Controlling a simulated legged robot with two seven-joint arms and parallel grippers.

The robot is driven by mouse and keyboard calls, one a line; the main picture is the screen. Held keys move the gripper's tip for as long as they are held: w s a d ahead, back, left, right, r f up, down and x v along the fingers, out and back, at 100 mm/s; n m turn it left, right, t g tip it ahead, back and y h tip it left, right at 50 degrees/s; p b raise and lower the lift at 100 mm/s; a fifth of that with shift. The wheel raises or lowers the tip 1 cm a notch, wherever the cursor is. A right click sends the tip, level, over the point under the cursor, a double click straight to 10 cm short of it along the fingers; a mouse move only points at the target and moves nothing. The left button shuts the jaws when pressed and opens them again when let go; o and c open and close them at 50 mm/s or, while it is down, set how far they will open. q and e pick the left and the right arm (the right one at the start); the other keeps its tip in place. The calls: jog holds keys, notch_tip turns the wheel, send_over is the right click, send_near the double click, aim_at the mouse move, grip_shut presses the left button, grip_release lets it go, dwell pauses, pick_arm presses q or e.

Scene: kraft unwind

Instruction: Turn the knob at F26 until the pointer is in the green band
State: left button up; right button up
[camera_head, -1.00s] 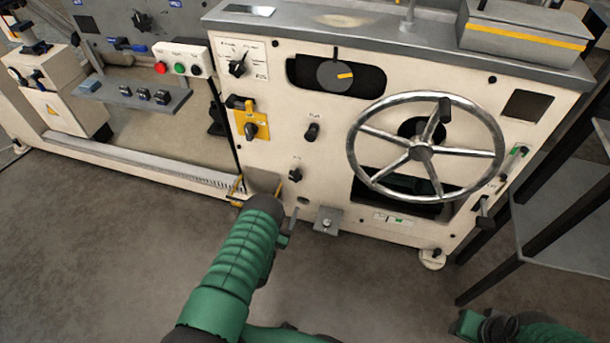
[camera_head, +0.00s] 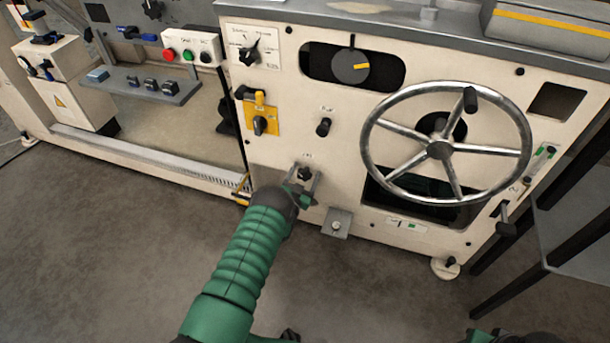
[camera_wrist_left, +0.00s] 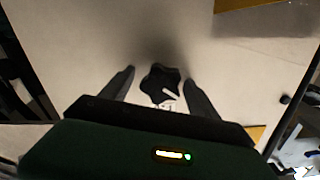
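A small black knob (camera_head: 303,174) sits low on the cream machine panel; its label is too small to read. My left gripper (camera_head: 302,183) is at this knob, with its fingers open on either side. In the left wrist view the black lobed knob (camera_wrist_left: 160,84) with a white mark lies between the two fingers (camera_wrist_left: 158,88), with a gap on each side. Another black knob (camera_head: 323,127) is above it. A dial with a yellow pointer (camera_head: 361,66) shows in a dark window. A small gauge with a green band (camera_head: 411,225) is low on the panel.
A large spoked handwheel (camera_head: 440,150) stands out at the right of the panel. A grey bracket (camera_head: 337,223) juts out below the knob. A yellow-plated switch (camera_head: 260,119) is at the upper left. The floor in front is clear.

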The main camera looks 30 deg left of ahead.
pick_arm(q)
jog(key=c, duration=1.3)
